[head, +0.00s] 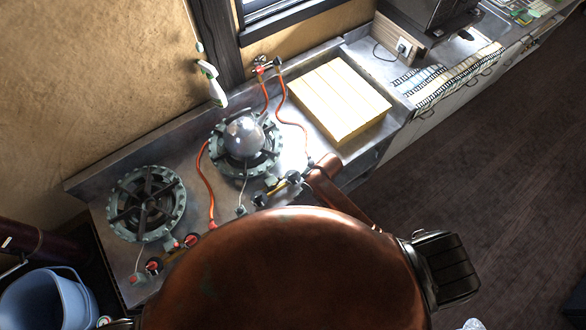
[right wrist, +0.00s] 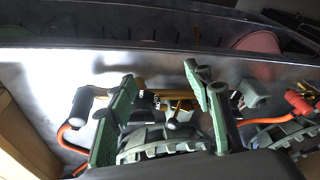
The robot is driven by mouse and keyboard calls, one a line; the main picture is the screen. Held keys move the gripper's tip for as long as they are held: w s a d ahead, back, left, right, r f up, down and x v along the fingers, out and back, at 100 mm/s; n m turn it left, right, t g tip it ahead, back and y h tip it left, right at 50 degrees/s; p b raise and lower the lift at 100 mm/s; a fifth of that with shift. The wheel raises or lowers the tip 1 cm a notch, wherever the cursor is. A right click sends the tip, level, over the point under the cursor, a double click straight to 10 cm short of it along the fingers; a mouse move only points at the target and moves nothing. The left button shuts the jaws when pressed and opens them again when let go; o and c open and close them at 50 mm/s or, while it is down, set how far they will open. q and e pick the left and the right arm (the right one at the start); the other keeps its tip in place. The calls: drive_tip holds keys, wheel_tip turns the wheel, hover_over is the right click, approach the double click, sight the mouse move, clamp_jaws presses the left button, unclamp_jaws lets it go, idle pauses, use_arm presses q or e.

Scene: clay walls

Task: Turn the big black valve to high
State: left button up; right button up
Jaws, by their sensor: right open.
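In the head view a brass gas pipe (head: 277,188) runs along the front of the stove counter. Dark knobs sit on it, one black knob (head: 260,199) and another dark fitting (head: 293,177); I cannot tell for sure which is the big black valve, nor its setting. In the right wrist view my right gripper (right wrist: 160,82) is open, its two green-padded fingers either side of the brass pipe (right wrist: 180,104) and its small fittings. Contact cannot be made out. I cannot pick out the right gripper clearly in the head view. My left gripper is not in view.
Two ring burners, left (head: 146,204) and right (head: 246,160), stand on the metal counter; a shiny round object (head: 243,138) is over the right one. Orange hoses (head: 291,119) run nearby. A wooden board (head: 340,100) lies right. A blue bucket (head: 45,300) stands lower left.

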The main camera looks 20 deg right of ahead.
wheel_tip(320, 180, up, 5)
drive_tip(key=w+a+n, duration=0.1)
drive_tip(key=a+n, duration=0.1)
drive_tip(key=a, duration=0.1)
drive_tip(key=r+n+g+h, duration=0.1)
drive_tip(key=n+g+h, duration=0.1)
drive_tip(key=n, duration=0.3)
hover_over(293, 173)
drive_tip(key=shift+w+a+r+p, duration=0.1)
drive_tip(key=shift+a+p, duration=0.1)
drive_tip(key=shift+p, duration=0.25)
drive_tip(key=shift+w+d+g+h, duration=0.15)
drive_tip(key=shift+w+g+h, duration=0.1)
drive_tip(key=shift+g+h, duration=0.05)
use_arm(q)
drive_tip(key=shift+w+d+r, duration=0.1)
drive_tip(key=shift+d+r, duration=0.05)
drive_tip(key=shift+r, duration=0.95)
use_arm(e)
drive_tip(key=shift+s+f, duration=0.15)
drive_tip(key=shift+f, duration=1.75)
drive_tip(key=shift+s+f, duration=0.1)
drive_tip(key=shift+f, duration=1.8)
drive_tip(key=shift+c, duration=0.6)
drive_tip(key=c, duration=1)
drive_tip(key=shift+c, duration=0.2)
